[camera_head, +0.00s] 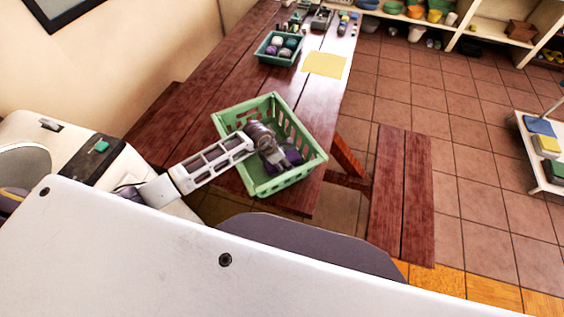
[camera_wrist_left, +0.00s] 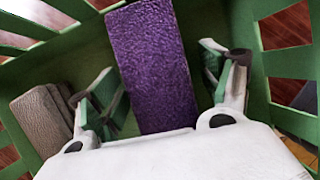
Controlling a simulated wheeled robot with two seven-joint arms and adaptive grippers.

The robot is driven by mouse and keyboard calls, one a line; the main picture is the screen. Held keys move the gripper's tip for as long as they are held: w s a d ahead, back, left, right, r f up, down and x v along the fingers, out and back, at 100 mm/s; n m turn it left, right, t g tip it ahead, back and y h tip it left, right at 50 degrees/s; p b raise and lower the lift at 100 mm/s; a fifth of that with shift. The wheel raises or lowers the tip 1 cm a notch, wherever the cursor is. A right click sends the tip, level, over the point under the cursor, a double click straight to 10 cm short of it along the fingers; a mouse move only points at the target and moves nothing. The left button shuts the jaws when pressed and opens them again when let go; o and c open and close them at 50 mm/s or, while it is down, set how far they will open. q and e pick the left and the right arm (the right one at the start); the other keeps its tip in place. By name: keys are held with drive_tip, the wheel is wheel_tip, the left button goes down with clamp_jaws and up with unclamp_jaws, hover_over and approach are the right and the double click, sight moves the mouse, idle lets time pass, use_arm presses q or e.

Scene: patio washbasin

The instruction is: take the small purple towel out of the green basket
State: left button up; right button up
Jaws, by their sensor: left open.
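The green basket (camera_head: 298,172) stands on the dark red wooden table; its slatted walls also fill the left wrist view (camera_wrist_left: 282,85). The small purple towel (camera_wrist_left: 150,65) lies inside it, seen as a folded purple block; in the head view only part of the purple towel (camera_head: 293,156) shows beside my gripper. My left gripper (camera_head: 278,163) reaches down into the basket. In the left wrist view its two fingers (camera_wrist_left: 160,95) are spread, one on each side of the towel, with gaps visible. My right gripper is not in view.
A grey-brown folded item (camera_wrist_left: 42,120) lies in the basket left of my fingers. A yellow cloth (camera_head: 324,64) and a smaller green basket (camera_head: 279,48) with rolled items sit farther along the table. A bench (camera_head: 402,190) stands at the right.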

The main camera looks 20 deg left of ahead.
use_arm(q)
drive_tip(key=c, duration=1.1)
drive_tip(key=shift+r, duration=0.75)
drive_tip(key=shift+r+b, duration=1.25)
drive_tip(key=shift+r, duration=7)
